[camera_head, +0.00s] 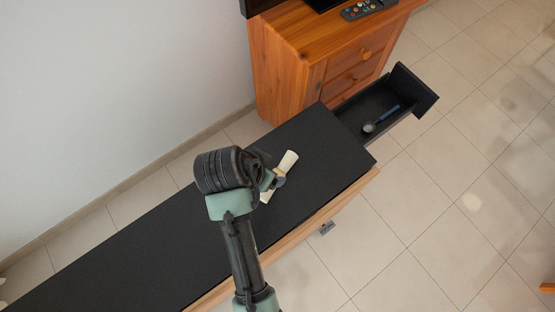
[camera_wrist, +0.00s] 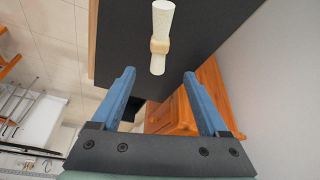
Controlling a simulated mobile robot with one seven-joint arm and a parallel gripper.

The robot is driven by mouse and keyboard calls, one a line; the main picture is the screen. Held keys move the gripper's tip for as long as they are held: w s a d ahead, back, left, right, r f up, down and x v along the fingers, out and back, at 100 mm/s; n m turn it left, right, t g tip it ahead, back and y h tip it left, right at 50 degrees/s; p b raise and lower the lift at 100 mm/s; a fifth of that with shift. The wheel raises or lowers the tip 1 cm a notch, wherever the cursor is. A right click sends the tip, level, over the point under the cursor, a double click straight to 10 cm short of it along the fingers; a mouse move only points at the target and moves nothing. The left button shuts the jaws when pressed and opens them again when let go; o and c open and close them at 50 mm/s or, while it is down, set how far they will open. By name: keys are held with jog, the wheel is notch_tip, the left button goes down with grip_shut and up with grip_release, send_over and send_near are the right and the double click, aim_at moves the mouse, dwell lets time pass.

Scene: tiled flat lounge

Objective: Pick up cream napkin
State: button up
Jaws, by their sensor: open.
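The cream napkin (camera_head: 288,161) is rolled up and has a tan ring around its middle. It lies on the black top (camera_head: 320,135) of a long low cabinet, near that cabinet's front edge. My gripper (camera_head: 271,181) is over the napkin in the head view and hides part of its middle. In the wrist view the napkin (camera_wrist: 161,20) is beyond the fingertips, lined up with the gap between them. The two blue fingers of my gripper (camera_wrist: 158,74) are apart, with nothing held between them.
An open black drawer (camera_head: 414,83) sticks out at the cabinet's right end, with a blue-handled utensil (camera_head: 382,119) inside. A wooden chest (camera_head: 310,60) stands behind, with a remote (camera_head: 368,9) on top. A wall runs along the left. Tiled floor is free at right.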

aim_at(290, 157)
jog(key=x, duration=1.2)
jog(key=shift+s+f, duration=0.15)
jog(key=shift+f, duration=0.3)
jog(key=shift+c, duration=0.3)
grip_shut()
